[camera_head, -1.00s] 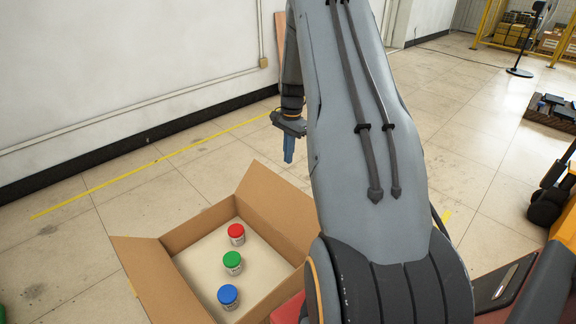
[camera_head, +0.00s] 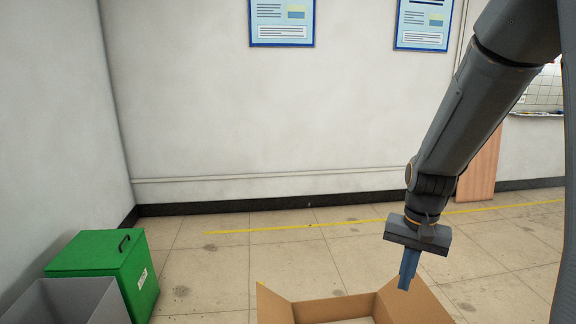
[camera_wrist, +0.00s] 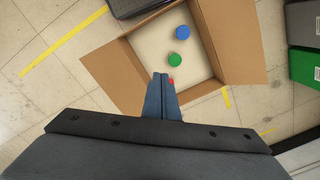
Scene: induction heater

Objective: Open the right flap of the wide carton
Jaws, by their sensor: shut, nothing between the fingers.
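The wide brown carton (camera_head: 335,308) is cut off by the bottom edge of the head view, its top open. Its right flap (camera_head: 413,302) stands folded outward and slanted; the left flap (camera_head: 273,306) is also swung outward. In the wrist view the carton (camera_wrist: 158,17) shows a flap on each side, the left one (camera_wrist: 112,65) and the right one (camera_wrist: 240,45) spread outward. My gripper (camera_head: 404,287) has its blue fingers shut and empty, pointing down by the right flap in the head view; contact cannot be told. The fingers (camera_wrist: 160,76) overlap the carton's opening in the wrist view.
Inside the carton are jars with blue (camera_wrist: 183,32), green (camera_wrist: 175,60) and partly hidden red (camera_wrist: 171,81) lids. A green box (camera_head: 110,265) and a grey bin (camera_head: 65,302) stand at left. Floor behind the carton is clear up to the wall.

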